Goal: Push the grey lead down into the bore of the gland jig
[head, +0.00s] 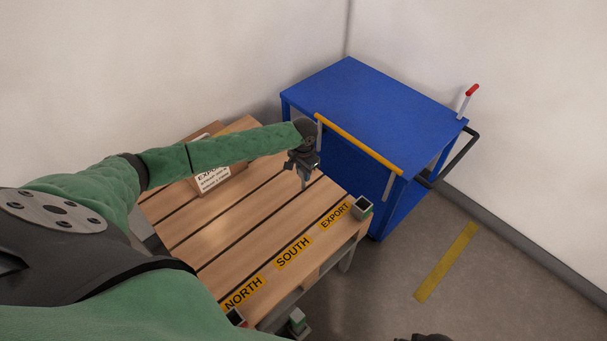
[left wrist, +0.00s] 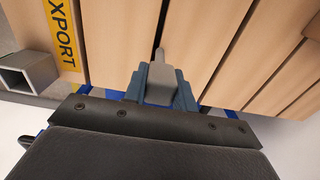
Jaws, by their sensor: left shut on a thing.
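My left gripper (head: 303,170) is over the far right part of the slatted wooden table. In the left wrist view its fingers (left wrist: 160,88) are shut on a grey piece, which I take to be the grey lead (left wrist: 159,82). Its narrower end points away from the gripper, over a dark gap between planks. Whether the tip touches anything is unclear. I cannot make out a gland jig or its bore in either view. My right gripper is not in view.
The slatted table (head: 215,240) carries yellow NORTH, SOUTH and EXPORT labels (head: 335,215). An open square grey socket (head: 362,207) stands at its right corner. A cardboard box (head: 215,178) lies at the back. A blue cart (head: 375,95) with a yellow rail (head: 358,145) stands close behind the gripper.

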